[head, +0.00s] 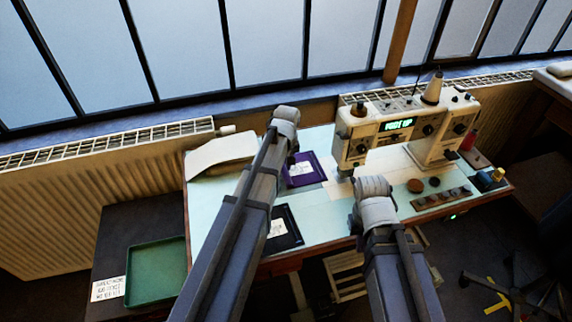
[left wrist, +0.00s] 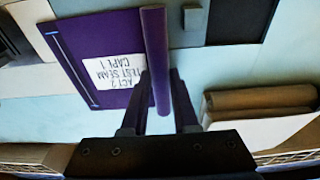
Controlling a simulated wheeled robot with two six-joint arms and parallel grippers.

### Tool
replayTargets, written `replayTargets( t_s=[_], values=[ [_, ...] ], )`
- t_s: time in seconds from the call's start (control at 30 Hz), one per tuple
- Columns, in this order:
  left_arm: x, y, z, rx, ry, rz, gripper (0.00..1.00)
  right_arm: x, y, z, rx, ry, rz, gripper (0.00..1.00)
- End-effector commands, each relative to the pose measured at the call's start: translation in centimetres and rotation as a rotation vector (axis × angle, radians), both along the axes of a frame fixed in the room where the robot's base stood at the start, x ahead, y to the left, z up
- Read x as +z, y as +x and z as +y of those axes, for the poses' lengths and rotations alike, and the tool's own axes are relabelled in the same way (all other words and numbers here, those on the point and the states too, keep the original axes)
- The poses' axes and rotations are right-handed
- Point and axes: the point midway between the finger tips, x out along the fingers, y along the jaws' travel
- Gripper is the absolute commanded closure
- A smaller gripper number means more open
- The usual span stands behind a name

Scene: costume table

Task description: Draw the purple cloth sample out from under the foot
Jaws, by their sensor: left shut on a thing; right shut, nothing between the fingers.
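The purple cloth sample (head: 318,174) lies on the pale table to the left of the sewing machine (head: 386,130), apart from it in the head view. The machine's display reads "FOOT UP"; its foot is too small to make out. In the left wrist view the sample (left wrist: 85,30) carries a white label reading "ACT 2 TEST SEAM CAPE 1". My left gripper (left wrist: 161,98) is shut on the sample's raised purple edge strip (left wrist: 155,40). In the head view my left arm partly covers the sample. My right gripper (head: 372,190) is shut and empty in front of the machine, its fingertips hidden.
A black sample (head: 291,238) with a white label lies near the table's front edge. A pale folded item (head: 220,155) is at the back left. A green tray (head: 157,272) sits on a dark side table. Buttons and spools stand at the right.

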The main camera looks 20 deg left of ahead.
Motion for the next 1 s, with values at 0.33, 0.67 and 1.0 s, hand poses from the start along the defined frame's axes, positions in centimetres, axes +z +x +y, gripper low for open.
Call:
replayTargets(
  t_s=[0.33,0.67,1.0],
  values=[
    [0.0,0.0,0.0,0.000,0.000,0.000,0.52,0.0,0.0,0.0,0.000,0.000,0.000,1.00],
    [0.0,0.0,0.0,0.000,0.000,0.000,0.37,0.0,0.0,0.0,0.000,0.000,0.000,1.00],
    [1.5,-0.2,-0.1,0.000,0.000,0.000,0.37,1.5,0.0,0.0,0.000,0.000,0.000,1.00]
  ],
)
